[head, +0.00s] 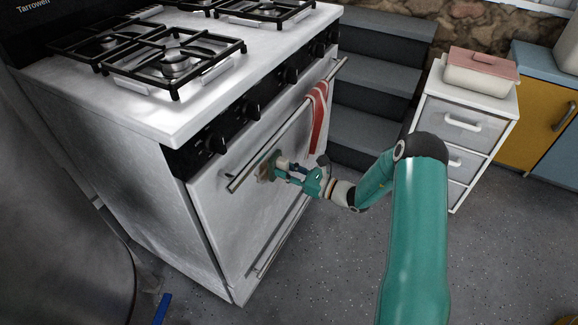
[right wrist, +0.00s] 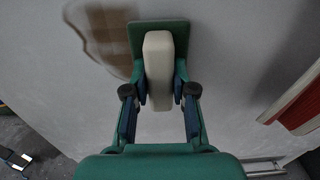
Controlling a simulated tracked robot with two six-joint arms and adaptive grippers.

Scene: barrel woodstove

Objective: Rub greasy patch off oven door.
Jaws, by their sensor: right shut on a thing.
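The white oven door (head: 240,205) is closed, with a brown checkered-looking greasy patch (head: 264,172) below its handle bar. In the right wrist view the patch (right wrist: 104,38) lies just left of the scrubber and is partly hidden behind it. My right gripper (head: 290,169) is shut on a scrubber with a cream block (right wrist: 158,70) and a green pad (right wrist: 140,36). The pad faces the door and is at or very near its surface; I cannot tell whether it touches. My left gripper is not in view.
A red-and-white towel (head: 317,115) hangs on the handle bar (head: 262,148) beside my right gripper. Black burner grates (head: 175,62) top the stove. Grey steps (head: 370,90) and a white drawer unit (head: 465,110) stand to the right. A blue object (head: 162,308) lies low at left.

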